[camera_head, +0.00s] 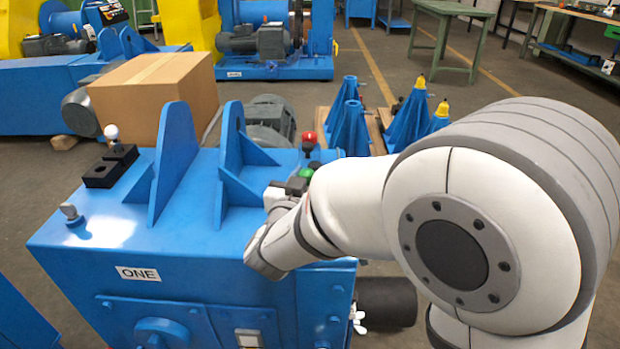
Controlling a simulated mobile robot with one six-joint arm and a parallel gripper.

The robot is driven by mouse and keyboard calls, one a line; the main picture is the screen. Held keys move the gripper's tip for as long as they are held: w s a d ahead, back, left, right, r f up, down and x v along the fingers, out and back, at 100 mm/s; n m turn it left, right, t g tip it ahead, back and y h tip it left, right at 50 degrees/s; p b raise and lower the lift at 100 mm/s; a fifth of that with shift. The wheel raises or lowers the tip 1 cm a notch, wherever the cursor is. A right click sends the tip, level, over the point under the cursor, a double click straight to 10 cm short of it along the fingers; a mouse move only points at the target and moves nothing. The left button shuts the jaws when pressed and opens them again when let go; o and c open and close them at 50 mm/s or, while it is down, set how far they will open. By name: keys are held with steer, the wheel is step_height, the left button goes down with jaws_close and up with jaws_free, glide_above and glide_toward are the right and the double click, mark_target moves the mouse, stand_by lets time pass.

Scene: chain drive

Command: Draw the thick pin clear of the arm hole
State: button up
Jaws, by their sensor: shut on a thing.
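My gripper (292,187) is at the right side of the blue machine (90,245), just right of the two upright blue plates. It is shut on a small green-ended piece (307,173), which is mostly hidden by the fingers and my wrist. I cannot tell for sure that this piece is the thick pin. A red knob (308,138) stands just behind the fingers, close to a blue cylinder (328,156). The arm hole is not visible from here, so I cannot see how far the pin sits in it.
A black block (100,175) with a white-knobbed pin (111,132) sits at the machine's left. A silver knob (70,212) stands near its front left. The tall blue plates (176,150) are close obstacles left of my gripper. A cardboard box (150,95) stands behind.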

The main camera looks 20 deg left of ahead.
steer(key=shift+r+p, duration=3.75)
steer(key=shift+r, duration=0.95)
